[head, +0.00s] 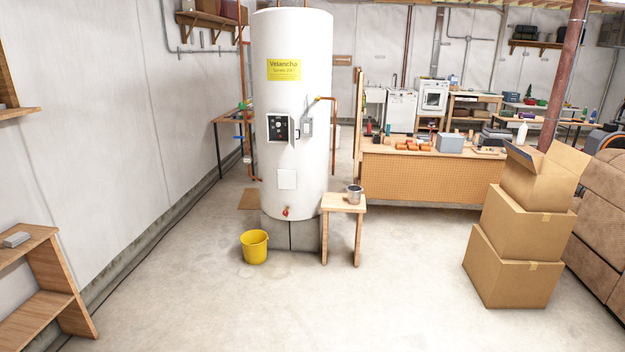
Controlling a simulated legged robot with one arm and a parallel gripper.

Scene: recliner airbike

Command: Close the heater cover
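The heater is a tall white cylinder (292,80) with a yellow label, standing on a grey block base in the middle left of the head view. On its front is a dark control panel (278,127), which is exposed. The heater cover (307,127), a small light grey door, stands swung open to the right of the panel. A second white plate (287,179) lies flat against the tank lower down. My gripper is not in view.
A yellow bucket (254,246) and a wooden stool (343,210) with a metal can (354,194) stand at the heater's foot. Stacked cardboard boxes (514,270) are at right, wooden shelves (45,285) at left. The concrete floor in front is clear.

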